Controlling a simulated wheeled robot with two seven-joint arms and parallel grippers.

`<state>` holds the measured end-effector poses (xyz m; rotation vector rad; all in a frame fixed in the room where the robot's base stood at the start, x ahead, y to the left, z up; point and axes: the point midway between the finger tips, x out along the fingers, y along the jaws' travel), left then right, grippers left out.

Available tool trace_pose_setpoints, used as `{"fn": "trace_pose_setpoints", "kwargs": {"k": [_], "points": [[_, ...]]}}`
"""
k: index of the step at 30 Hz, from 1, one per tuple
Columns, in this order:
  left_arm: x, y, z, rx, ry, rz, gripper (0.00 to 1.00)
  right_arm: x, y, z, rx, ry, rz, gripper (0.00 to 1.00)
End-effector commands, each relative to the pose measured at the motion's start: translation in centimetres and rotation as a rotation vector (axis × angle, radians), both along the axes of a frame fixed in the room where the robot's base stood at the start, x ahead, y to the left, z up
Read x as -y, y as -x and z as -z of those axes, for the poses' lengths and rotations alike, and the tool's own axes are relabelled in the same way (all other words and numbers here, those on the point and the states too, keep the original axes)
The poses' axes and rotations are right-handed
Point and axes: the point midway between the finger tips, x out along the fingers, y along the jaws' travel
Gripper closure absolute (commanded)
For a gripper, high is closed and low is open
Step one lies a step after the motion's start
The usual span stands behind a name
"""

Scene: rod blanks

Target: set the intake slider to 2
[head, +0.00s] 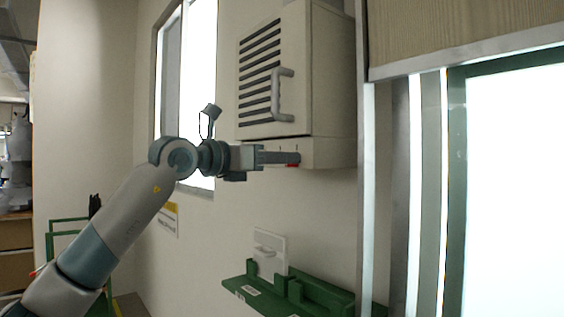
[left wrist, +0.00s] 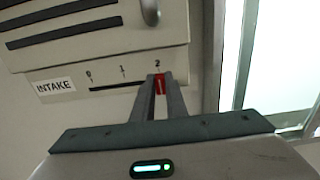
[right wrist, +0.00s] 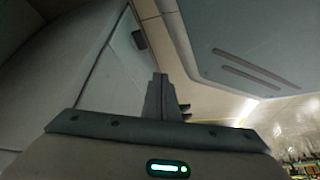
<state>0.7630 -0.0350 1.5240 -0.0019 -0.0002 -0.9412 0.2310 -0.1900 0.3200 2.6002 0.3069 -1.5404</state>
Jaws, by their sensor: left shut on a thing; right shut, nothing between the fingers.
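The intake slider is a red knob (left wrist: 159,84) in a dark horizontal slot (left wrist: 115,86) under the vented box. In the left wrist view the scale reads 0, 1, 2 from left to right, beside an INTAKE label (left wrist: 55,86). The red knob stands at the 2 mark, at the right end of the slot. My left gripper (left wrist: 158,82) is shut on the knob. In the head view the knob (head: 293,164) shows just at the fingertips of my left gripper (head: 297,158). My right gripper (right wrist: 160,82) is shut and empty, in the right wrist view only.
The beige box (head: 332,90) with a louvred door and grey handle (head: 283,95) hangs on the wall above the slider. A green rack (head: 320,296) is mounted lower on the wall. A metal-framed window or door (head: 515,190) is at the right.

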Motion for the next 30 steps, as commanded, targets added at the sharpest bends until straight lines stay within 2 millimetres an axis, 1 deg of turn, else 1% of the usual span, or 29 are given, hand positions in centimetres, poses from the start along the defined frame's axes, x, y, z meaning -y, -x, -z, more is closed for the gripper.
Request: {"fn": "trace_pose_setpoints", "kwargs": {"k": [1,3,14,20,23,25,27,30], "points": [[0.2,0.2,0.2,-0.003,-0.002,0.005,0.83,0.0,0.0,0.0,-0.001,0.000,0.000,1.00],[0.2,0.1,0.2,-0.003,-0.002,0.005,0.69,0.0,0.0,0.0,-0.001,0.000,0.000,1.00],[0.0,0.1,0.1,-0.002,-0.001,0.002,0.69,0.1,0.1,0.1,-0.002,0.001,0.000,1.00],[-0.7,0.6,0.2,-0.001,-0.001,0.001,0.69,-0.1,-0.5,0.2,0.013,-0.003,0.000,1.00],[-1.5,1.1,0.2,0.000,0.000,0.001,0.69,-0.4,-1.6,-0.1,0.045,-0.011,0.000,1.00],[-2.1,1.5,0.3,0.000,0.000,0.001,0.69,-0.9,-2.7,-0.6,0.073,-0.020,0.000,1.00],[-2.9,2.1,0.3,0.001,-0.001,0.000,0.69,-2.2,-4.4,-1.6,0.119,-0.041,-0.002,1.00],[-4.1,3.0,0.3,0.002,0.000,0.001,0.69,-2.9,-6.0,-2.4,0.166,-0.056,-0.003,1.00]]}}
